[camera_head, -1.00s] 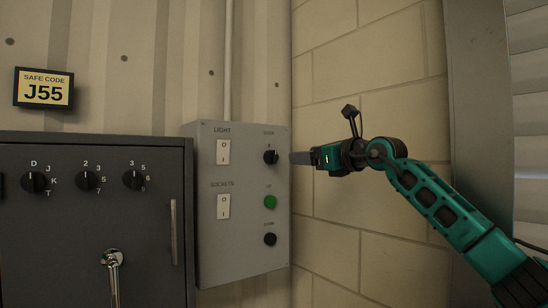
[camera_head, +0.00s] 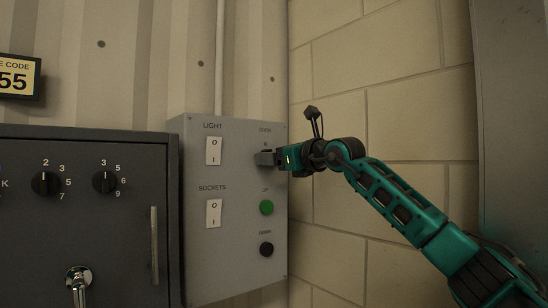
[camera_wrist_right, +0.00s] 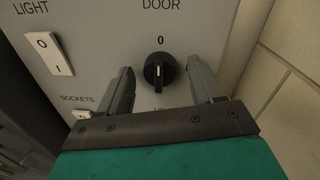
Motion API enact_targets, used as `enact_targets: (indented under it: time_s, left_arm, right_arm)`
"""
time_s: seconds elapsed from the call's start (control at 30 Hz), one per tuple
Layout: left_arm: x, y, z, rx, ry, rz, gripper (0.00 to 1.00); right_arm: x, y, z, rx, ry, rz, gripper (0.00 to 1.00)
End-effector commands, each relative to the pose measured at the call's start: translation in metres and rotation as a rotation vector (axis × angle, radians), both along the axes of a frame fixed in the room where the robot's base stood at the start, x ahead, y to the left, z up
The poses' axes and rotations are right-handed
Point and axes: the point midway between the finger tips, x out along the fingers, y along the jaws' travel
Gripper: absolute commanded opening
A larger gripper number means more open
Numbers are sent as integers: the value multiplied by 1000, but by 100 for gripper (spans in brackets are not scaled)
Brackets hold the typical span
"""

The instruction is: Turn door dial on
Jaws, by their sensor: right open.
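The door dial (camera_wrist_right: 160,72) is a round black knob with a white pointer line on a grey control panel (camera_head: 234,250). In the right wrist view it sits under the DOOR label, with its pointer up toward the 0 mark. My right gripper (camera_wrist_right: 160,82) is open, with one finger on each side of the dial and none clearly touching it. In the head view my right gripper (camera_head: 264,158) is at the panel's upper right and hides the dial. My left gripper is not in view.
The panel also has a light switch (camera_head: 214,151), a sockets switch (camera_head: 213,213), a green button (camera_head: 266,208) and a black button (camera_head: 266,250). A dark safe (camera_head: 110,230) stands to the left. A block wall (camera_head: 335,230) is close on the right.

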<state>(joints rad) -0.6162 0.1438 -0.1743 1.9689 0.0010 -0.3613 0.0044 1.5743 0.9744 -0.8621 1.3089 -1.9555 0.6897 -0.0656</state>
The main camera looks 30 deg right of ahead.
Motion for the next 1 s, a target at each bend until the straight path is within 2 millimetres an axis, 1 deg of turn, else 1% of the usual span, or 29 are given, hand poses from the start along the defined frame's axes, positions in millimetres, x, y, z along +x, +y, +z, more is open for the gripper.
enact_targets:
  time_s: [0.07, 0.63, 0.67, 0.87, 1.0]
  left_arm:
    - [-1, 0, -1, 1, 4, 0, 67]
    - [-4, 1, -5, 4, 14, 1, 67]
    - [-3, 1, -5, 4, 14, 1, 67]
    - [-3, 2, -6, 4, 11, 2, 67]
    - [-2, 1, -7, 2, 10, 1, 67]
  right_arm:
    - [0, 0, 0, 0, 0, 0, 66]
    - [0, 0, 0, 0, 0, 0, 11]
    - [0, 0, 0, 0, 0, 0, 10]
    - [0, 0, -1, 16, 1, 0, 10]
    - [0, 0, -2, 60, 6, 2, 10]
